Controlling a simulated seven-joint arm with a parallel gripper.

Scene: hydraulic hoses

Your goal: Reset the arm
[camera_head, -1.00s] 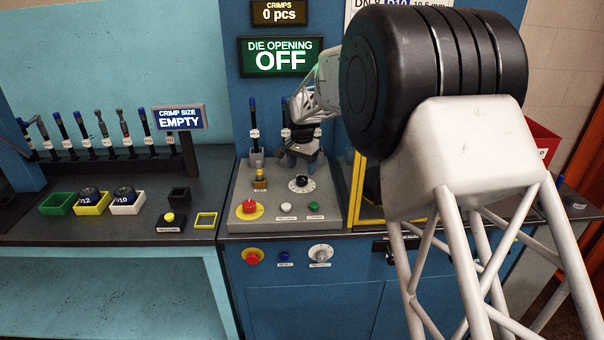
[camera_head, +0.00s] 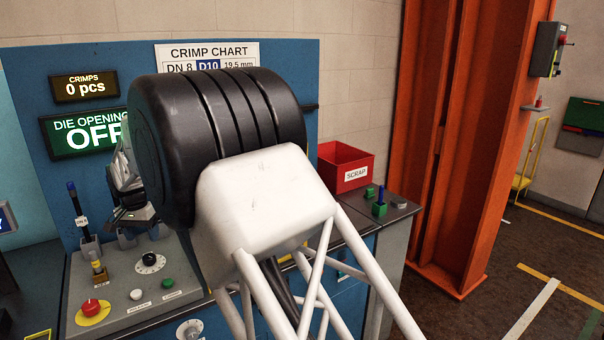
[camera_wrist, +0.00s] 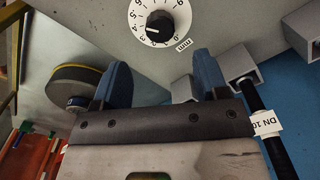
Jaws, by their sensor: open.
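My gripper (camera_wrist: 163,78) is open and empty in the wrist view, with two blue fingers apart. It hangs over the back part of the grey control panel (camera_head: 118,295), near the black dial (camera_head: 150,262) with its white scale. The dial also shows just beyond the fingers in the wrist view (camera_wrist: 157,22). A dark hose labelled DN 10 (camera_wrist: 265,122) stands to the right of the gripper in the wrist view, by a grey holder. In the head view my own black joint hides much of the gripper and wrist.
The panel carries a red button (camera_head: 92,307), a white button (camera_head: 136,294) and a green button (camera_head: 168,284). A hose with a blue cap (camera_head: 77,210) stands at its left back. The display (camera_head: 88,135) reads die opening OFF. A red scrap bin (camera_head: 345,168) stands at the right.

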